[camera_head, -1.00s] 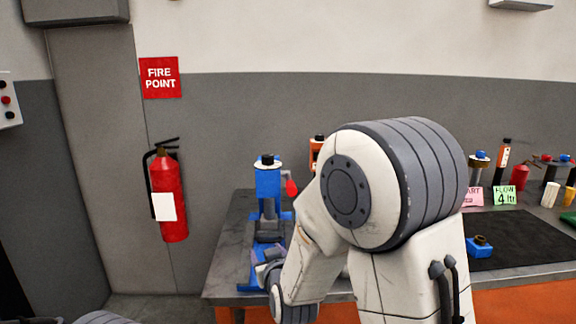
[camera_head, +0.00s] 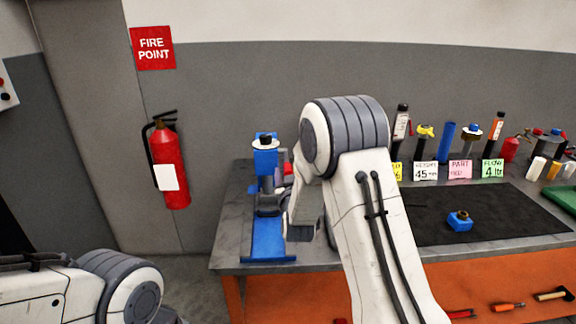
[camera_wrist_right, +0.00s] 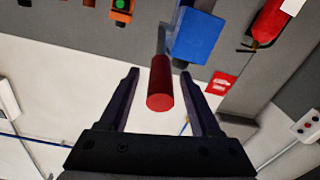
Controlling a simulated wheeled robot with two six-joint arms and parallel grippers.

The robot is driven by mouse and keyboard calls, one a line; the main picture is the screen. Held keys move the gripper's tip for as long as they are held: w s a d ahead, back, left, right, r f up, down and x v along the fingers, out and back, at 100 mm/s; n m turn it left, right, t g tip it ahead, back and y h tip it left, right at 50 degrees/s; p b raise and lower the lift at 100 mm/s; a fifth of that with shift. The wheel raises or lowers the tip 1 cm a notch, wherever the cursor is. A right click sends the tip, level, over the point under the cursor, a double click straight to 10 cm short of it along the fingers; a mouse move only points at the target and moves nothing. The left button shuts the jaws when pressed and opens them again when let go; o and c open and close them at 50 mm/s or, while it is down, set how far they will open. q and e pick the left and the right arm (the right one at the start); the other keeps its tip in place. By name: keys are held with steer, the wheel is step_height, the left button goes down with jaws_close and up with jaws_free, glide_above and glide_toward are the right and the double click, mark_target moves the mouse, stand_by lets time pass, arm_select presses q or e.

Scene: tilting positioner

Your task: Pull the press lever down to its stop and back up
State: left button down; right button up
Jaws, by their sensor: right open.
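The blue press (camera_head: 266,160) stands at the left end of the workbench, upright on a blue base plate. Its red lever handle (camera_head: 288,168) shows only in part beside my right arm. In the right wrist view the red handle (camera_wrist_right: 160,85) lies between the fingers of my right gripper (camera_wrist_right: 160,74), with a gap on both sides. The gripper is open around it. The blue press body (camera_wrist_right: 198,38) is just beyond. In the head view my right arm hides the gripper's fingers. My left arm shows at lower left; its gripper is out of frame.
The grey workbench (camera_head: 232,225) carries a black mat (camera_head: 515,215) with a small blue part (camera_head: 459,221). Labelled cards and several tools stand along the back. A red fire extinguisher (camera_head: 168,165) hangs on the wall to the left.

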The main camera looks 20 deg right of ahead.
steer(key=shift+w+d, duration=0.15)
steer(key=shift+w, duration=0.5)
jaws_close()
stand_by(1.0)
